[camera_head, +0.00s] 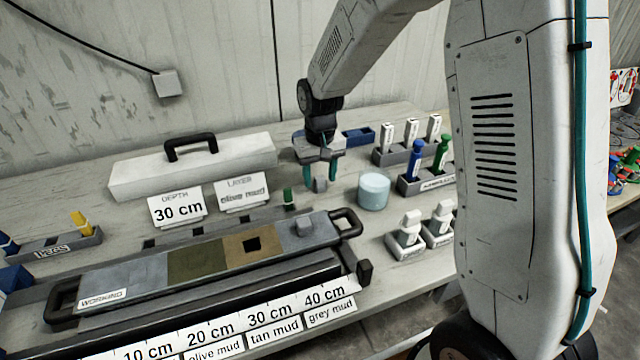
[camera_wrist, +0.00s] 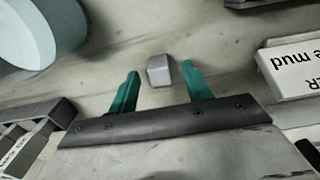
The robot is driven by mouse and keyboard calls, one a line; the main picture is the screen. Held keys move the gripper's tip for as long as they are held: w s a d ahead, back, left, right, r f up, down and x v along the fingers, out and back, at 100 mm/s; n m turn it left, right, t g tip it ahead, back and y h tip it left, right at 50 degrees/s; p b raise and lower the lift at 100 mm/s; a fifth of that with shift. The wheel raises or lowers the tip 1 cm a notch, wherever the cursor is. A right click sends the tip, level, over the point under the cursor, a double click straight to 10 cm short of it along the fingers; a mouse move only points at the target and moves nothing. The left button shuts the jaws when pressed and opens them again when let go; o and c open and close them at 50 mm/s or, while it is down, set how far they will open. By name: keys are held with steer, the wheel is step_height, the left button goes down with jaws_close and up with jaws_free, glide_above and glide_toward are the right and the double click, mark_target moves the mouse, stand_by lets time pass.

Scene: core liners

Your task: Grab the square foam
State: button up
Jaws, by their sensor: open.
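A small grey square block (camera_head: 320,185), which looks like the square foam, is on the bench below my gripper (camera_head: 324,172). It also shows in the wrist view (camera_wrist: 159,70), near the gap between my two teal fingertips, a little beyond them. My gripper is open and empty, pointing down, with a visible gap on each side of the block. I cannot tell the exact height of the fingertips above the bench.
A pale blue cylinder (camera_head: 374,190) stands to the right of the block.

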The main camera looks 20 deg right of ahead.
steer(key=c, duration=1.1)
steer(key=shift+o, duration=0.2)
steer(key=shift+r, duration=0.1)
